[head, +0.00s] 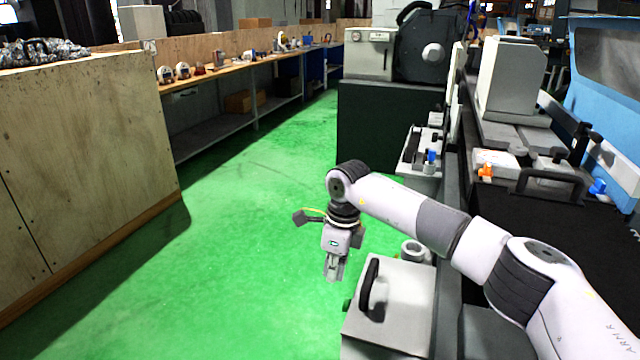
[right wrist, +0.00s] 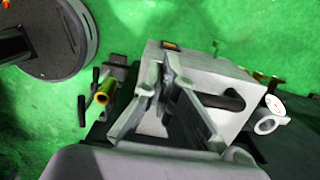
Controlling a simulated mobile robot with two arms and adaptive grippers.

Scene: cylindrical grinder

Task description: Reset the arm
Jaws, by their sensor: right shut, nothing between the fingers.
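My right arm (head: 450,229) reaches in from the lower right of the head view, bent at the elbow. Its gripper (head: 334,272) hangs fingers down over the green floor, just left of a light grey box with a black handle. In the right wrist view the gripper (right wrist: 168,75) shows its fingers together, with nothing held between them. The grey box (right wrist: 205,75) lies beyond the fingers there; contact does not show. My left gripper is not in view.
The grey box (head: 398,300) joins the grinder (head: 510,120) along the right. A wooden panel (head: 90,170) stands at the left. A long workbench (head: 250,58) with small items runs behind it. Green floor (head: 250,230) is free between them.

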